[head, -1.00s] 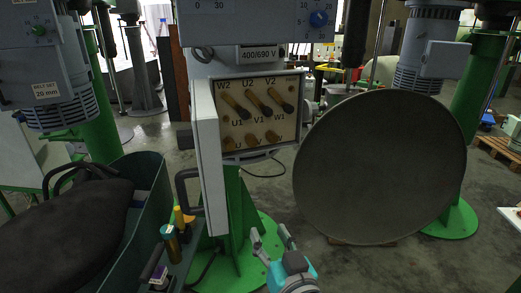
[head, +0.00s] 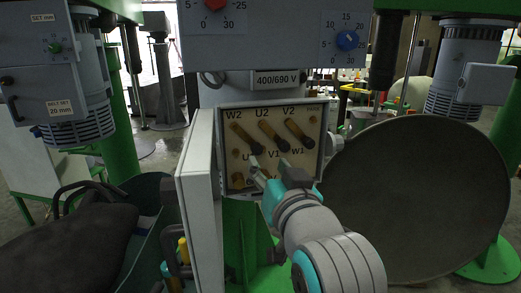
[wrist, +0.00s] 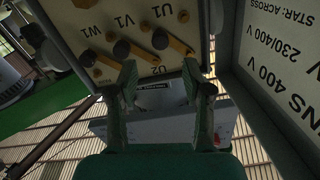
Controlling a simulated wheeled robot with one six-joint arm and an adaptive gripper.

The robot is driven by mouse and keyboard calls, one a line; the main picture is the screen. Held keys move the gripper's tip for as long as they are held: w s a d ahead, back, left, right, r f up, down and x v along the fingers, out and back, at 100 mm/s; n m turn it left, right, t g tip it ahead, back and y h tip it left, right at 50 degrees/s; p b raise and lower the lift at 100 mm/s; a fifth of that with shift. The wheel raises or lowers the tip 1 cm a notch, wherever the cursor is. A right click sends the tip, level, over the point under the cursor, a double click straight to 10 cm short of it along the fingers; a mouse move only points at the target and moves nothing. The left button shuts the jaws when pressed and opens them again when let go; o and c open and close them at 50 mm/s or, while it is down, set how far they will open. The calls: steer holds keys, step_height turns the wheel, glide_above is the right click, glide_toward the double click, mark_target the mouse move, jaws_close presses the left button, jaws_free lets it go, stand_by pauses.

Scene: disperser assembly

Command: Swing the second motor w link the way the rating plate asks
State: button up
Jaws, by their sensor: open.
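The open terminal box (head: 270,150) has a cream board with upper labels W2, U2, V2 and lower U1, V1, W1. Three brass links slope down to the right with dark knobs at their lower ends: the W2 link (head: 245,137), U2 link (head: 273,135) and V2 link (head: 299,134). In the wrist view the board is upside down, with the W2 link (wrist: 177,46) and U2 link (wrist: 136,56). My gripper (head: 269,166) is open and empty before the lower terminals, hiding part of them. Its fingers (wrist: 160,68) also show in the wrist view. A plate reads 400/690 V (head: 277,79).
The box's open door (head: 198,190) stands left of the board; its inner face (wrist: 275,60) carries printed voltage and star text. A large grey disc (head: 420,195) is close on the right. A green bin (head: 150,220) with a black bag is at left.

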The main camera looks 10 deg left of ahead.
mark_target(258, 150)
steer(key=x, duration=0.8)
jaws_close()
